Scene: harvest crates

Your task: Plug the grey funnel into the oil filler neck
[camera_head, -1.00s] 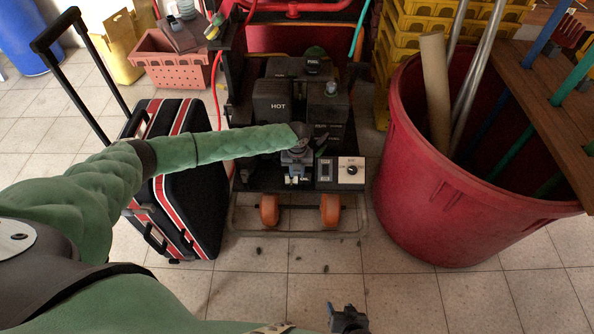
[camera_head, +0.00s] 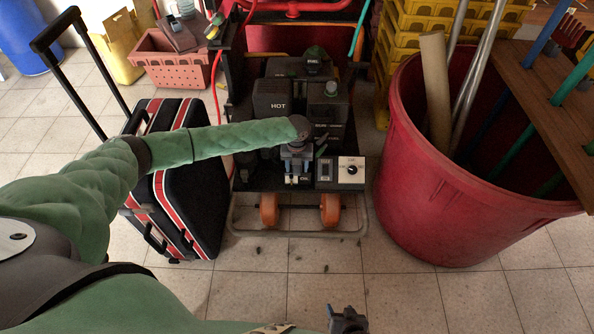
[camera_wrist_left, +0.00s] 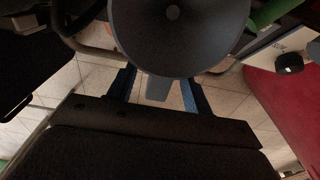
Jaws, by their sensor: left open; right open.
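The grey funnel (camera_wrist_left: 180,35) fills the upper middle of the left wrist view, its round bowl seen from above with a small hole at its centre. Its narrow grey tab (camera_wrist_left: 159,88) points down between the two blue fingers of my left gripper (camera_wrist_left: 157,93). The fingers are apart, and I see a gap on each side of the tab. In the head view my left gripper (camera_head: 297,165) is over the front of the black engine unit (camera_head: 273,100), by a partly covered OIL label. The filler neck is not clearly visible. My right gripper (camera_head: 348,320) is open and empty at the bottom edge.
A black case with red stripes (camera_head: 190,200) stands left of the engine unit. A big red bin (camera_head: 430,200) with poles stands to the right. A panel with a dial (camera_head: 349,171) is close to my left gripper.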

